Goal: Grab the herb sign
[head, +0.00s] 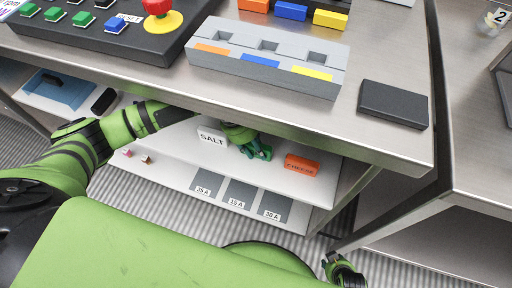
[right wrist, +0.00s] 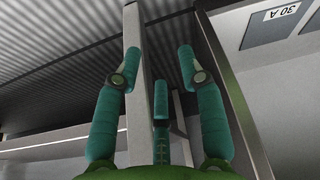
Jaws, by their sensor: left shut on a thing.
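My left gripper (head: 257,151) reaches under the steel tabletop to the white shelf, between the white SALT sign (head: 211,137) and the orange CHEESE sign (head: 301,165). It is shut on a green piece in the gap between those signs, which I take as the herb sign. The green fingers hide most of it, and no lettering on it can be read. My right gripper (right wrist: 160,72) is open and empty in the right wrist view, its fingers spread beside a metal table leg. In the head view it shows low, right of centre.
The steel tabletop (head: 350,150) overhangs the shelf closely. On top are a grey block with coloured labels (head: 268,60), a black block (head: 394,104) and a button panel (head: 110,30). A blue tray (head: 58,90) sits at left.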

